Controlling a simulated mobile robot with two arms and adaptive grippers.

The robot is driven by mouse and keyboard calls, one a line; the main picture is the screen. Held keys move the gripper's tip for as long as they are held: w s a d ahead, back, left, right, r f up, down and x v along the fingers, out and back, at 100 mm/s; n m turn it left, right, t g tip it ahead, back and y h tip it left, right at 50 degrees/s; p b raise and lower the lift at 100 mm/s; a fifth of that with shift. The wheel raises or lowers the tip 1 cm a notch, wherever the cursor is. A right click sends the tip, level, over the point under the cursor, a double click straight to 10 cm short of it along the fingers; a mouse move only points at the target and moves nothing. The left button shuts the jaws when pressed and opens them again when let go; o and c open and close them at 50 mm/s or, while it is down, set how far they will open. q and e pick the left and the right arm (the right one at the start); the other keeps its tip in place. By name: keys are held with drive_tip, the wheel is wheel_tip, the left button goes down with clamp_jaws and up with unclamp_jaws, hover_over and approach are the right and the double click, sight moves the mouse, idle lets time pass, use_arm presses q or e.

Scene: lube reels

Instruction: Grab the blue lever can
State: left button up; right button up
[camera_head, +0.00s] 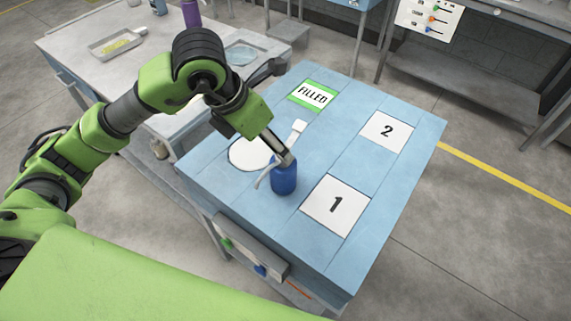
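The blue lever can (284,182) stands upright on the light blue table, between the white round disc and the card marked 1. A thin pale spout or lever shows at its left side. My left gripper (286,158) comes down from the upper left, with its fingers at the top of the can. The fingers overlap and hide part of the can's top, so I cannot tell whether they are closed on it. A pale upright piece shows just behind the fingers; I cannot tell what it belongs to. My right gripper is out of view.
A grey table (75,42) with a tray (118,41) and purple bottle (191,13) stands behind left.

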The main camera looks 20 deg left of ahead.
sight(278, 160)
use_arm(q)
drive_tip(key=x, duration=0.2)
drive_tip(key=p+x, duration=0.1)
drive_tip(key=x, duration=0.5)
drive_tip(key=shift+a+f+p, duration=0.2)
drive_tip(key=shift+a+p, duration=0.1)
drive_tip(key=shift+p, duration=0.05)
drive_tip(key=shift+f, duration=0.2)
drive_tip(key=p+x, duration=0.2)
drive_tip(key=x, duration=0.2)
drive_tip(key=shift+f, duration=0.4)
drive_tip(key=c, duration=1.5)
